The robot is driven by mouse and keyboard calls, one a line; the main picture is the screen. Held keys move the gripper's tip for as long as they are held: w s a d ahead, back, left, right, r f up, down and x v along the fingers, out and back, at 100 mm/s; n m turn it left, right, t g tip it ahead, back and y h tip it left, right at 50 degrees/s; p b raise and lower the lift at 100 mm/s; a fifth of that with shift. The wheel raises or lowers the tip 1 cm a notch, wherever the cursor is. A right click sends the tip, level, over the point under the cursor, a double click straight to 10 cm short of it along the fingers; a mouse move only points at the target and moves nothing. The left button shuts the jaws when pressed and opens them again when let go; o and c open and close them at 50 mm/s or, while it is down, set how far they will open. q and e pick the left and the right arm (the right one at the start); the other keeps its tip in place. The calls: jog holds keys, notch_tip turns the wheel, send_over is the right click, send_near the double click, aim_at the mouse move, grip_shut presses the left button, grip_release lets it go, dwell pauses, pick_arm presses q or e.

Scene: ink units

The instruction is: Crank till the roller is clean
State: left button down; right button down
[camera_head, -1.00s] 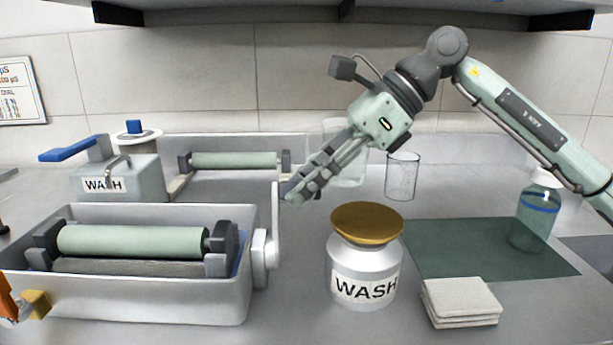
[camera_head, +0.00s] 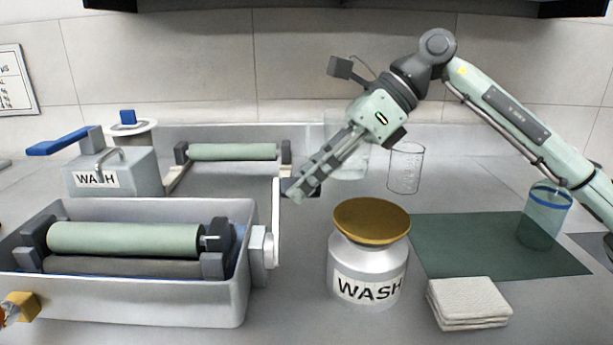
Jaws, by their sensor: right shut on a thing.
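A pale green roller (camera_head: 125,239) lies in the grey wash tray (camera_head: 130,300) at the front left, above a darker grey roller (camera_head: 120,266). Its visible surface looks evenly green; its underside is hidden. The crank has a hub (camera_head: 259,247) on the tray's right wall and a pale arm (camera_head: 276,215) that stands upright. My right gripper (camera_head: 292,192) is shut at the top of the crank arm, on the crank handle, which its fingers mostly hide. My left gripper is not in view.
A WASH jar (camera_head: 367,270) with a brass top stands right of the crank. A WASH box (camera_head: 120,175) with a blue lever and a second green roller (camera_head: 232,152) are behind the tray. Folded cloths (camera_head: 468,303), a dark green mat (camera_head: 480,255) and a beaker (camera_head: 406,170) are to the right.

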jog(key=shift+w, duration=0.1)
jog(key=c, duration=1.3)
grip_release()
jog(key=shift+d, duration=0.1)
jog(key=v, duration=1.2)
jog(key=shift+r, duration=0.1)
